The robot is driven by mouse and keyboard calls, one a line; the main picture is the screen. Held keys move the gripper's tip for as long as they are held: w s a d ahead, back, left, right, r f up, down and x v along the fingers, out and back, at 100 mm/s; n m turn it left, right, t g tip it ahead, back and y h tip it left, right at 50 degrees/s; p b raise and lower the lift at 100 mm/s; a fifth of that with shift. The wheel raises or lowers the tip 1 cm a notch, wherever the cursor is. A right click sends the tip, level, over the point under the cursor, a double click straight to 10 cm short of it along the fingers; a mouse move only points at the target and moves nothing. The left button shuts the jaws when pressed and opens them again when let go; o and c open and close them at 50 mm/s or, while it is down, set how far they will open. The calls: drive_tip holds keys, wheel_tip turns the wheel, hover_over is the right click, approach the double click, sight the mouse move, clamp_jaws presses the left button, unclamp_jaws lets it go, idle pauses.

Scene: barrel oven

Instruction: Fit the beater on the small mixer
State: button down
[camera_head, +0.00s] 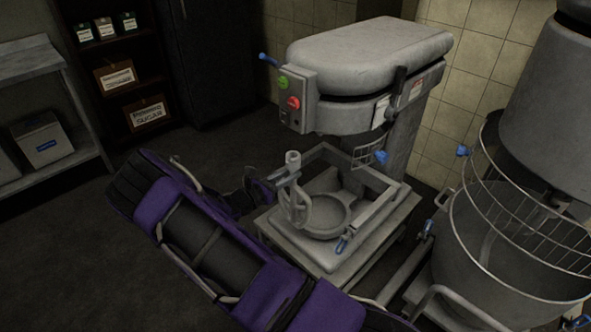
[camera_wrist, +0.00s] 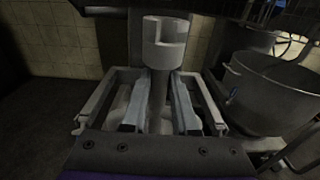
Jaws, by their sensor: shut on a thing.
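The small mixer (camera_head: 365,80) stands in the middle of the head view, with a grey rounded head and a control box with green and red buttons on its left. The beater (camera_head: 297,205) is a grey loop with a round shaft on top. It is upright, in front and to the left of the mixer column, below the head and apart from it. My gripper (camera_head: 276,180) comes in from the left and is shut on the beater. In the wrist view, the beater's notched shaft top (camera_wrist: 164,42) rises between both fingers (camera_wrist: 158,105). The head's underside socket is hidden.
The mixer's square bowl frame (camera_head: 385,205) and round seat lie around and under the beater. A large mixer with a wire guard (camera_head: 535,215) and big bowl (camera_wrist: 275,95) stands close on the right. Shelves (camera_head: 30,65) stand at the left. Floor at the left is clear.

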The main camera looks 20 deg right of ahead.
drive_tip(key=shift+v, duration=2.35)
